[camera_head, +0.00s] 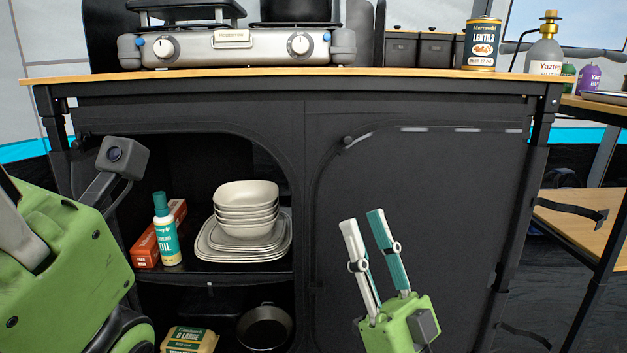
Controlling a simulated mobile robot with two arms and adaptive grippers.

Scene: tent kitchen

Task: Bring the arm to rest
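My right gripper (363,220) is in the lower middle of the head view. Its two fingers point up in front of the cabinet's closed right panel (440,190). There is a gap between the fingertips and nothing is between them. My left arm (65,255) fills the lower left, green with a small camera on it. Its fingers are outside the picture or hidden, so the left gripper's fingertips do not show.
The cabinet's left side is open. A shelf (215,282) holds stacked bowls (246,194), plates, an oil bottle (165,235) and a red box. Below are an egg carton (190,340) and a pan (264,326). A stove (235,46) and lentils can (482,45) stand on top.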

